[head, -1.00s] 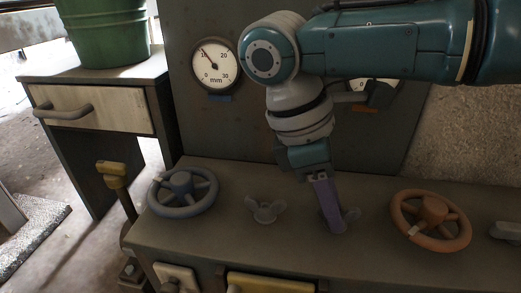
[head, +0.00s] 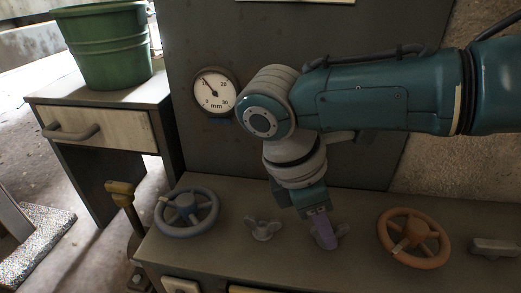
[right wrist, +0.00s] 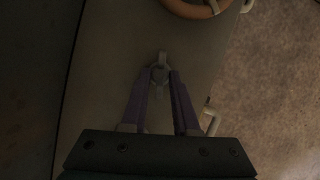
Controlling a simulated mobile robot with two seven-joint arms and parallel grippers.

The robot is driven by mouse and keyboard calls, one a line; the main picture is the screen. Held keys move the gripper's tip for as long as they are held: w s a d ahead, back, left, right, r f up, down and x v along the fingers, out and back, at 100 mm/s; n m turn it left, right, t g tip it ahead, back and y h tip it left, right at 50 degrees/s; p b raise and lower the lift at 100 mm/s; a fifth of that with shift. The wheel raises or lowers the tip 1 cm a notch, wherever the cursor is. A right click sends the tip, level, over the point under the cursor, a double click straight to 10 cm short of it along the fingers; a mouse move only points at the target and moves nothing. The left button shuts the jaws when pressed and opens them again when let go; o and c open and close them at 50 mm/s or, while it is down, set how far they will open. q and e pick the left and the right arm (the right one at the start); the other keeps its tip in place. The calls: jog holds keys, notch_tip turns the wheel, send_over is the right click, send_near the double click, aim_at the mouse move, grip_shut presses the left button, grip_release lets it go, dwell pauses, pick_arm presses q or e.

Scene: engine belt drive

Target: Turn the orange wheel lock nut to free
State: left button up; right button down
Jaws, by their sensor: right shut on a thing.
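The lock nut beside the orange wheel is a grey wing nut (head: 342,230) on the bench top, partly hidden by my gripper. My right gripper (head: 324,240), with purple fingers, points down over it and is shut on it. In the right wrist view the fingers (right wrist: 160,74) close on either side of the wing nut (right wrist: 161,58). The orange wheel (head: 414,238) stands to the right, apart from the gripper, and its rim shows at the top of the right wrist view (right wrist: 190,8). My left gripper is not in view.
A second grey wing nut (head: 262,229) lies left of the gripper, beside a blue wheel (head: 187,212). A dial gauge (head: 214,92) hangs on the back panel. A grey handle (head: 494,247) is at the far right. A green bucket (head: 103,50) stands on a side cabinet.

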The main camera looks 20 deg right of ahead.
jog(key=n+p, duration=0.2)
jog(key=n+t+p, duration=0.1)
jog(key=p, duration=0.1)
jog(key=n+t+p, duration=0.1)
jog(key=n+p, duration=0.1)
jog(key=shift+s+r+n, duration=0.25)
jog(key=shift+s+n, duration=0.05)
jog(key=shift+s, duration=0.05)
jog(key=shift+s+n+t+p, duration=0.1)
jog(key=shift+n+t+p, duration=0.3)
jog(key=shift+n+p, duration=0.55)
jog(key=n+p, duration=0.1)
jog(key=n, duration=0.1)
jog(key=n+t+y+p, duration=0.1)
jog(key=n+p, duration=0.1)
jog(key=shift+s+d+f, duration=0.15)
jog(key=shift+s+d+f+n+t+y+p, duration=0.1)
jog(key=shift+n+t+y+p, duration=0.5)
jog(key=shift+n, duration=1.15)
